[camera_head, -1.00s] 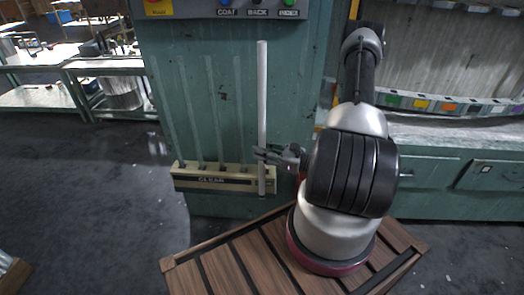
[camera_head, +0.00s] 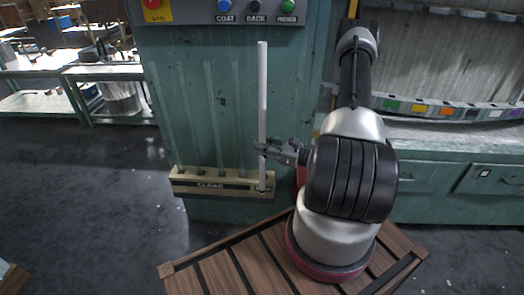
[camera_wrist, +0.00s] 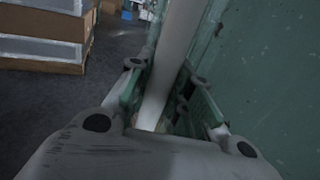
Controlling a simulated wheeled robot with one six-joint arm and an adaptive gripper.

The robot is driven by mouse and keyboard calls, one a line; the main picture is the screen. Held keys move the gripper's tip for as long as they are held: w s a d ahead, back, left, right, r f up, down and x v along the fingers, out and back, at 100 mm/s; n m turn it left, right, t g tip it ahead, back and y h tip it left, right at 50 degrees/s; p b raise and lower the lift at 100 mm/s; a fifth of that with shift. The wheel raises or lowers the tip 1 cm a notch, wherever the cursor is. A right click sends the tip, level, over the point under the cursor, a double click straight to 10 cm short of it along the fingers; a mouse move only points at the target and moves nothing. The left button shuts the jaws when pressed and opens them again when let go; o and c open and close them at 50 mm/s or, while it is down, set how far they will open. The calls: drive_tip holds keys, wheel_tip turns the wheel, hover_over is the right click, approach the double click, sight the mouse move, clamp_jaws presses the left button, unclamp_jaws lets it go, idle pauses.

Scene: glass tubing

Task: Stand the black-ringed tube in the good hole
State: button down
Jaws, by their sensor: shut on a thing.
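A long pale tube (camera_head: 262,90) stands upright in my gripper (camera_head: 262,150), which is shut on it below its middle. The tube also shows between the fingers in the wrist view (camera_wrist: 168,65). I cannot make out a black ring on it. A cream rack (camera_head: 190,188) with a dark label strip reading roughly "CLEAR" is fixed low on the green cabinet, with several dark holes along its top. The tube's lower end overlaps the rack's right end. I cannot tell whether it is in a hole or in front of the rack, nor which hole is the good one.
The green cabinet (camera_head: 230,120) rises behind the tube, with a panel of coloured buttons (camera_head: 255,6) above. A slatted wooden platform (camera_head: 240,262) lies below. A bench with coloured labels (camera_head: 450,110) is at the right. The dark floor (camera_head: 90,190) at left is clear.

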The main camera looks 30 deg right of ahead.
drive_tip(key=shift+w+d, duration=3.05)
drive_tip(key=shift+w, duration=1.45)
wheel_tip(320, 180, down, 9)
drive_tip(key=c, duration=1.2)
unclamp_jaws()
drive_tip(key=v, duration=1.2)
